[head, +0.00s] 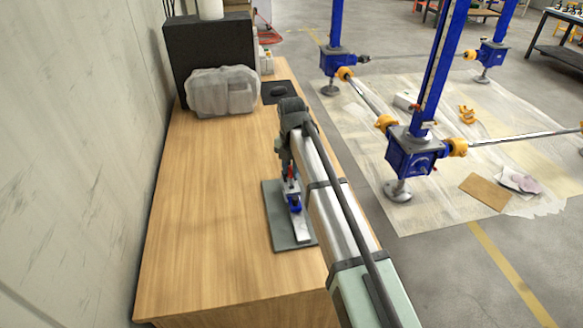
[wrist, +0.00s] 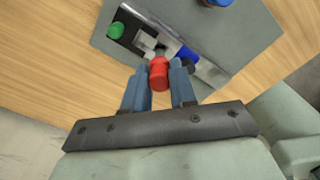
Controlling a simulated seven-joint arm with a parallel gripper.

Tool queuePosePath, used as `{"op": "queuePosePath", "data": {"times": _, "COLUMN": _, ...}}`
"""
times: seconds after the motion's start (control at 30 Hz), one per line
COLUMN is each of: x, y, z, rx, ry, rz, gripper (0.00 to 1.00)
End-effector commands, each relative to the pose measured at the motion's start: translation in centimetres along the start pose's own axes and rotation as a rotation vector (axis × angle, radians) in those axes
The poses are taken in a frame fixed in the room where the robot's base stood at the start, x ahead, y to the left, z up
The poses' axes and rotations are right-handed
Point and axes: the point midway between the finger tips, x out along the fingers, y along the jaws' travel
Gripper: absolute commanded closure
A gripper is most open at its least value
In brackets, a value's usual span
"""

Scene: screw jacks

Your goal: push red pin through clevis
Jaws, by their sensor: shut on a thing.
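The red pin (wrist: 158,73) is between the two fingers of my gripper (wrist: 160,85), which is shut on it. In the head view, the red pin (head: 291,173) shows as a small red spot below my gripper (head: 289,168). The far end of the pin is at a grey metal clevis part (wrist: 152,42) in the wrist view. How far it sits in the hole cannot be told. A blue part (wrist: 188,55) is right of the pin, and a green knob (wrist: 116,30) is at the left end of the fixture.
The fixture lies on a grey mat (head: 279,234) on the wooden bench (head: 200,220). Another blue item (wrist: 216,2) is at the wrist view's top edge. A plastic-wrapped grey object (head: 222,92) and a black box (head: 208,45) stand at the back. The bench's left part is clear.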

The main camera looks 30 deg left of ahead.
Motion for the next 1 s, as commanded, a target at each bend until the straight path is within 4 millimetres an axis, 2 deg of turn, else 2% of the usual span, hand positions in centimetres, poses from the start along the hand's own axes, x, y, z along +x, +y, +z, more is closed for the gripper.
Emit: {"op": "queuePosePath", "data": {"times": 1.0, "x": 0.67, "y": -0.02, "z": 0.03, "rx": 0.000, "ry": 0.000, "rz": 0.000, "gripper": 1.00}}
